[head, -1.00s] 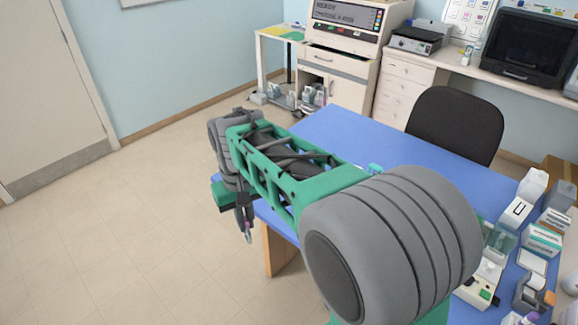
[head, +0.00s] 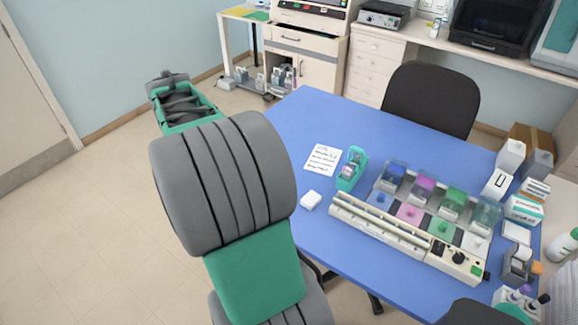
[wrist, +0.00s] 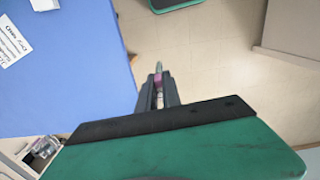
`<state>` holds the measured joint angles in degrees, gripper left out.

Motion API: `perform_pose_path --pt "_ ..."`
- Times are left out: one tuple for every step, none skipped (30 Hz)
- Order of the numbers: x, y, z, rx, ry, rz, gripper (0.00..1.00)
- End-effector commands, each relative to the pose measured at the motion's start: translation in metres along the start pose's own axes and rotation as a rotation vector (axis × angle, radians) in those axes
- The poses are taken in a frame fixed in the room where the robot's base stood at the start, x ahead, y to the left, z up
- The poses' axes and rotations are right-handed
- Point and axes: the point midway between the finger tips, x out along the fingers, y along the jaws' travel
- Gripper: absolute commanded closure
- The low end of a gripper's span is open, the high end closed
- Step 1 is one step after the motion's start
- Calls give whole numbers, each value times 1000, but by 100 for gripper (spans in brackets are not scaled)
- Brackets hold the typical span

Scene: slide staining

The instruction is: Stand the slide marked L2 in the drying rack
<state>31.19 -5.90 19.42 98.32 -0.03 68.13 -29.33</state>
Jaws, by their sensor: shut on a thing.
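In the wrist view my gripper (wrist: 158,88) is shut on a thin slide (wrist: 158,78) with a pink-magenta band and a greyish end. Its marking cannot be read. The gripper is over bare floor, beside the blue table's edge; in the head view my arm hides it. A teal holder (head: 352,170) with slide-like pieces in it stands on the table. A long cream grooved strip (head: 380,226) lies in front of the staining jars. I cannot tell for sure which of these is the drying rack.
The blue table (head: 310,120) has a clear far left part. A written sheet (head: 323,160) and a small white block (head: 311,200) lie near the teal holder. Coloured jars (head: 425,187) stand behind the strip. Boxes (head: 510,155) crowd the right edge. A black chair (head: 432,100) stands behind.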

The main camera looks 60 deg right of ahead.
Motion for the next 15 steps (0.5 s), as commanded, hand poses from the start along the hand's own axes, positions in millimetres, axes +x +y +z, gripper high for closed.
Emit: perform_pose_path --pt "5 34 15 22 -1 0 100" --pt "6 52 24 26 -1 0 100" --pt "7 76 38 30 -1 -1 100" --pt "8 94 50 33 -1 -1 100" --pt "9 110 63 36 -1 -1 100" --pt "10 132 80 40 -1 -1 100" --pt "12 147 95 43 -1 -1 100" --pt "13 162 110 46 0 0 100" --pt "14 180 131 50 -1 -1 100" --pt "16 193 147 54 0 -1 100" --pt "16 205 164 55 0 0 100" --pt "18 218 186 59 0 -1 100" --pt "19 228 202 60 0 0 100" --pt "20 236 218 62 0 0 100" --pt "21 244 237 64 0 -1 100"
